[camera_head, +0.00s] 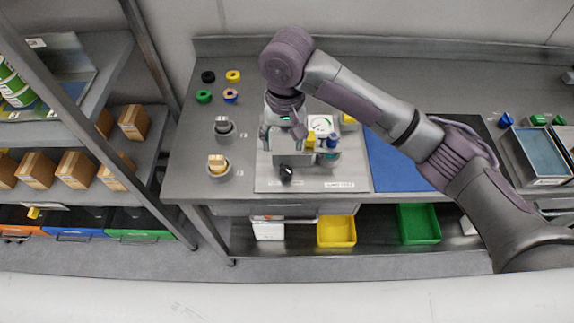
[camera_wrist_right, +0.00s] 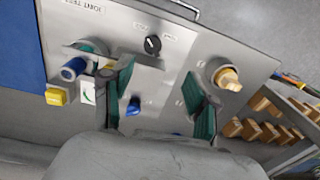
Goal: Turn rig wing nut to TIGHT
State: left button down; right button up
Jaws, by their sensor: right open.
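The rig (camera_head: 350,177) is a grey plate with fittings on the bench. A small blue piece (camera_wrist_right: 133,106), which looks like the wing nut, shows in the right wrist view between the fingers, nearer the left one. My right gripper (camera_wrist_right: 158,88) is open and empty, its teal-padded fingers spread above the rig. In the head view my right gripper (camera_head: 284,132) hangs over the rig's left half and hides what is below it. I cannot tell whether a finger touches the blue piece. My left gripper is not in view.
A black knob (camera_head: 286,173) sits at the rig's front. A blue-topped fitting (camera_head: 332,141), a yellow piece (camera_head: 310,141) and a gauge (camera_head: 320,124) stand close right of the gripper. Two round holders (camera_head: 219,167) (camera_head: 224,131) stand left. A blue mat (camera_head: 395,165) lies right.

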aim_at(286, 170)
jog(key=shift+h, duration=0.3)
jog(key=f, duration=0.4)
jog(key=f+p, duration=0.1)
jog(key=f, duration=0.7)
jog(key=shift+w+d+f+p, duration=0.25)
jog(key=shift+d+p, duration=0.05)
jog(key=shift+p, duration=0.05)
